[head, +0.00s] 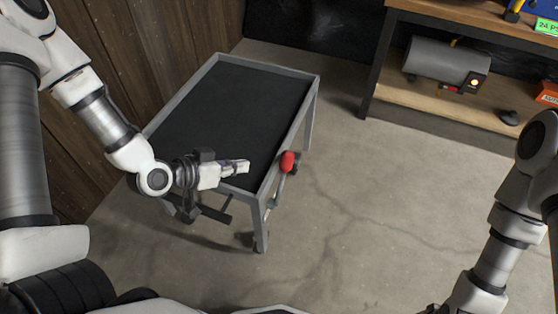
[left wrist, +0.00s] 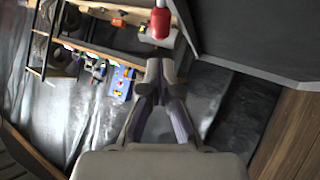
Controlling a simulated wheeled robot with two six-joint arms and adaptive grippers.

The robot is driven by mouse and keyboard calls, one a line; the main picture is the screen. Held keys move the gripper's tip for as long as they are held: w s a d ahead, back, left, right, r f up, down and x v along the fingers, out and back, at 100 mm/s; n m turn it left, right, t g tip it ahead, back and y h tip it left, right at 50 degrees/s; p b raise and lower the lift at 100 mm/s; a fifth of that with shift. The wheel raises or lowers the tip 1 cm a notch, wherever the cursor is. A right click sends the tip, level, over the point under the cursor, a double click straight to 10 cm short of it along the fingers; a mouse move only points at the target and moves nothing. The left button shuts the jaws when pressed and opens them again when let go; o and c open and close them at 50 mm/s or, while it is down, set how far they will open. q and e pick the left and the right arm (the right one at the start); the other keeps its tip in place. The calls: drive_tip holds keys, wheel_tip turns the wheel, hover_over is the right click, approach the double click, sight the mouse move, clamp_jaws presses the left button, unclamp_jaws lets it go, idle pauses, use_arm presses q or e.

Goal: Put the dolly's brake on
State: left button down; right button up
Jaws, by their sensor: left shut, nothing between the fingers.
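The dolly (head: 222,117) is a grey-framed cart with a black top, standing by the wooden wall. A brake lever with a red grip (head: 287,161) is on its right side near the front corner; its grey bar runs down from the grip beside the frame. My left gripper (head: 244,166) is shut and empty over the dolly's front end, left of the red grip and apart from it. In the left wrist view the red grip (left wrist: 161,23) shows just beyond the shut fingertips (left wrist: 160,67). My right arm shows at lower right; its gripper is out of view.
A wooden shelf unit (head: 455,105) stands at the back right, with a grey cylinder (head: 440,66) on its lower board. The concrete floor (head: 375,200) right of the dolly is clear. A plank wall (head: 125,60) is close on the dolly's left.

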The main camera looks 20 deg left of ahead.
sight(282, 161)
use_arm(q)
drive_tip(key=b+x, duration=0.3)
drive_tip(key=x, duration=0.9)
drive_tip(key=shift+f, duration=0.2)
drive_tip(key=shift+w, duration=0.1)
use_arm(e)
wheel_tip(282, 161, down, 4)
drive_tip(key=shift+w+f, duration=0.1)
drive_tip(key=shift+f, duration=0.1)
